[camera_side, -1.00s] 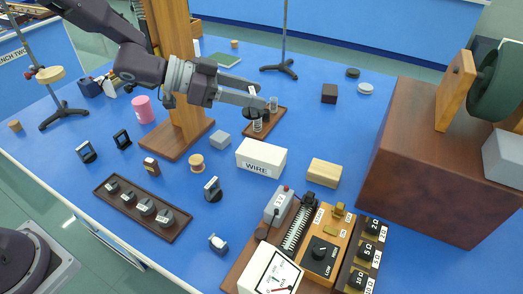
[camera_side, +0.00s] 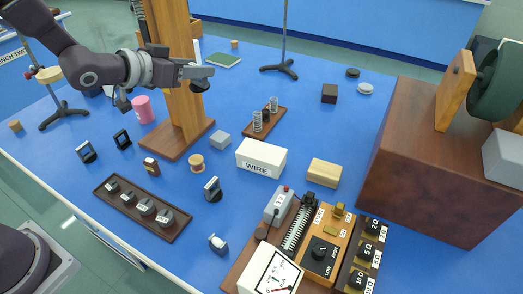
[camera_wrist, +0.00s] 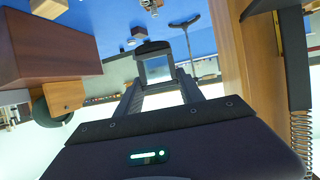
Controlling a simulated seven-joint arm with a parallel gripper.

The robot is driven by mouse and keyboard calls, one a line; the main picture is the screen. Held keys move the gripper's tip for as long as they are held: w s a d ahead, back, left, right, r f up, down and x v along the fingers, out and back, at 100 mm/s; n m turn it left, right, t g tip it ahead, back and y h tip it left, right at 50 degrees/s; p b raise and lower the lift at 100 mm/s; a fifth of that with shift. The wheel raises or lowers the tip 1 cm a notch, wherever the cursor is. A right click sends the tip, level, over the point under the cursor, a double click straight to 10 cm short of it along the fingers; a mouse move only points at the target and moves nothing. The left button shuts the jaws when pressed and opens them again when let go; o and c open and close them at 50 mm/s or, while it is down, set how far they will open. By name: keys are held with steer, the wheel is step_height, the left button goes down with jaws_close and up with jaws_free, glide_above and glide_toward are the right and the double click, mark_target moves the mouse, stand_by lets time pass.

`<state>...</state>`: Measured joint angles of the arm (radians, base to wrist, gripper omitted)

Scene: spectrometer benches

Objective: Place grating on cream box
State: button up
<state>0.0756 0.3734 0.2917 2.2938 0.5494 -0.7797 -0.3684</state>
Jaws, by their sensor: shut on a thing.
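My gripper (camera_wrist: 160,88) is shut on a small square-framed plate on a round black base, which I take to be the grating (camera_wrist: 158,66). In the side view my gripper (camera_side: 197,75) holds it high over the bench, in front of the wooden post, and its black base (camera_side: 200,86) shows below the fingers. An off-white box labelled WIRE (camera_side: 261,160) stands on the blue bench, lower and to the right; it looks like the cream box. Its top looks bare. Nothing touches the grating but my fingers.
The tall wooden post (camera_side: 183,60) stands close behind my gripper. A small wooden tray with glass vials (camera_side: 267,121) lies behind the box, a tan block (camera_side: 324,172) to its right. Other framed optics (camera_side: 212,189) stand left of the box. A large brown cabinet (camera_side: 440,165) fills the right.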

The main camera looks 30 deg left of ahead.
steer(key=a+n+y, duration=0.2)
steer(key=a, duration=0.1)
glide_above(261, 152)
step_height(261, 152, down, 20)
steer(key=o, duration=1.4)
steer(key=shift+f, duration=0.1)
